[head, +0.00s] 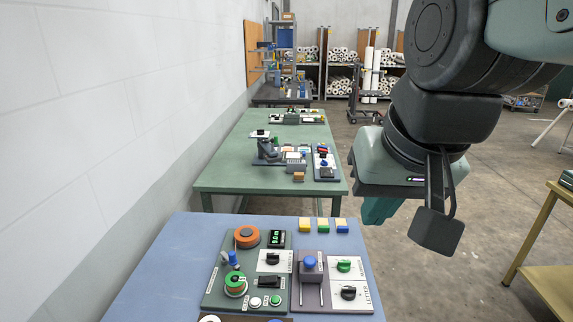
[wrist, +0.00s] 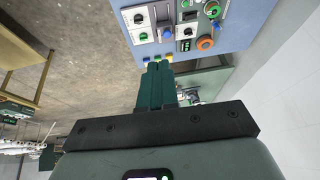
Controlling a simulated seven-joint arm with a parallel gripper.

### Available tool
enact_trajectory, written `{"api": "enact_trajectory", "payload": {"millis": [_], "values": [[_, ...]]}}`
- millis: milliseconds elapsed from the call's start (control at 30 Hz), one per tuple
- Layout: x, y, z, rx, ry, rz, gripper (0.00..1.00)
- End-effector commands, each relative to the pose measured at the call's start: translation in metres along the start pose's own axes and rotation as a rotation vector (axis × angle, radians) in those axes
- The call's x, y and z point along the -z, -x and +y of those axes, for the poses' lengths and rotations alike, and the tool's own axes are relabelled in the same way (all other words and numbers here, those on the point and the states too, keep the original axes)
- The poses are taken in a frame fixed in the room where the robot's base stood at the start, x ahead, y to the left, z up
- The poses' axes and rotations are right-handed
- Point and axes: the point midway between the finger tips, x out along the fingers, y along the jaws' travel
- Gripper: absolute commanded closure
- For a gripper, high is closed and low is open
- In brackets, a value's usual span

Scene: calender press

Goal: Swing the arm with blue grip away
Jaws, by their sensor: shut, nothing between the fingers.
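A small piece with a blue grip (head: 233,258) stands by a green and orange spool (head: 236,284) on the dark green panel at the near table's left. It also shows as a small blue spot in the wrist view (wrist: 215,24). I cannot tell how either one pivots. My gripper (head: 378,210) is shut and empty, high to the right of the near table and apart from both. Its teal fingers lie together in the wrist view (wrist: 156,85).
The panels also hold an orange disc (head: 247,237), a green-lit display (head: 277,239), a green knob (head: 344,265) and a black knob (head: 348,293). A green table (head: 225,170) stands behind; a wall is at left.

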Motion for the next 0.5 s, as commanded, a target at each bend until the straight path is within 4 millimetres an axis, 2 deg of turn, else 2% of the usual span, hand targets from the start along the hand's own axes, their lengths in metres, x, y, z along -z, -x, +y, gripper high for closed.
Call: {"api": "enact_trajectory", "payload": {"millis": [33, 200, 367, 500], "values": [[0.013, -0.011, -0.008, 0.013, 0.005, -0.026, 1.0], [0.05, -0.049, -0.033, 0.025, -0.002, -0.087, 1.0], [0.077, -0.092, -0.062, 0.004, 0.002, -0.133, 1.0], [0.094, -0.134, -0.093, -0.035, 0.02, -0.158, 1.0]]}}
